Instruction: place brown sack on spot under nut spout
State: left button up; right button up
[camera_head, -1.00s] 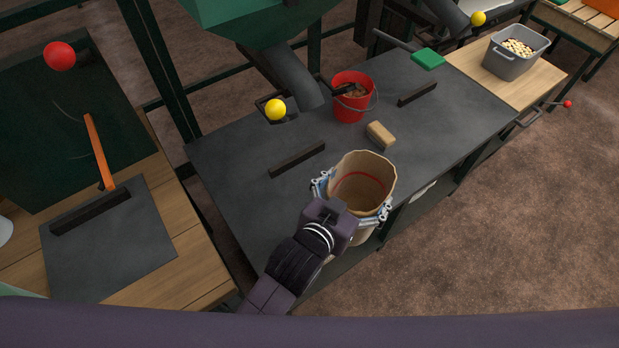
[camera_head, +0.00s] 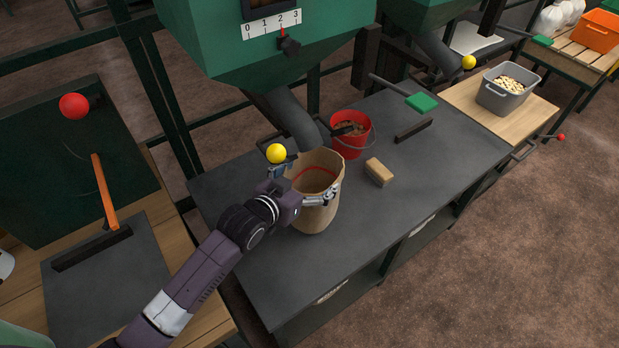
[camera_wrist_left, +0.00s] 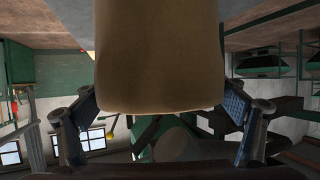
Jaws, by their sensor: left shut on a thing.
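The brown sack (camera_head: 318,216) is upright with its mouth open and a red line inside. My left gripper (camera_head: 306,190) is shut on the sack, with one finger on each side near the rim. In the left wrist view the sack (camera_wrist_left: 160,60) fills the space between the blue finger pads. A grey spout (camera_head: 288,118) slopes down from the green hopper (camera_head: 270,60), its lower end just behind the sack's rim. I cannot tell whether the sack's bottom touches the dark table (camera_head: 400,205). The spot beneath is hidden. My right gripper is not in view.
A red bucket (camera_head: 351,148) with brown contents stands right of the sack. A tan block (camera_head: 378,172) and a dark bar (camera_head: 413,130) lie nearby. A yellow ball knob (camera_head: 276,153) is close behind my gripper. The table's front right is clear.

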pick_arm(q)
jog(key=shift+w+a+f, duration=0.15)
jog(key=shift+f, duration=0.6)
jog(key=shift+f, duration=0.15)
jog(key=o, duration=1.4)
jog(key=shift+c, duration=0.2)
jog(key=v, duration=1.2)
